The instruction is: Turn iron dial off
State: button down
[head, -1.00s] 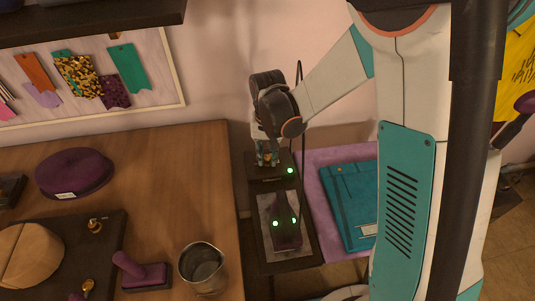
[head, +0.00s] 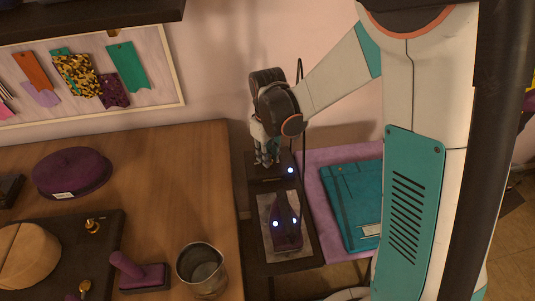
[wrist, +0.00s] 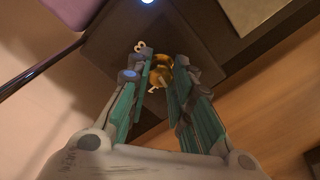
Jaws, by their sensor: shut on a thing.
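The iron dial is a small brass knob (wrist: 158,78) with a pale pointer, on a dark panel in the wrist view. My gripper (wrist: 159,82) has its teal fingers on both sides of the dial and is shut on it. In the head view my gripper (head: 267,160) points down at the back of the narrow dark stand (head: 303,253), and the dial is hidden there. The purple iron (head: 287,235) rests on a grey plate at the front of the stand. A light on the panel (head: 290,170) and lights at the iron glow bluish white.
A wooden table (head: 185,160) stands at left with a purple hat (head: 72,174), a metal cup (head: 202,270) and a purple-handled tool (head: 143,273). A teal folder (head: 350,205) lies right of the stand. A black cable (head: 300,80) rises behind my gripper.

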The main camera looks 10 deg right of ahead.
jog(key=shift+n, duration=1.1)
jog(key=c, duration=1.4)
grip_release()
jog(key=shift+r, duration=0.1)
notch_tip(320, 180, up, 12)
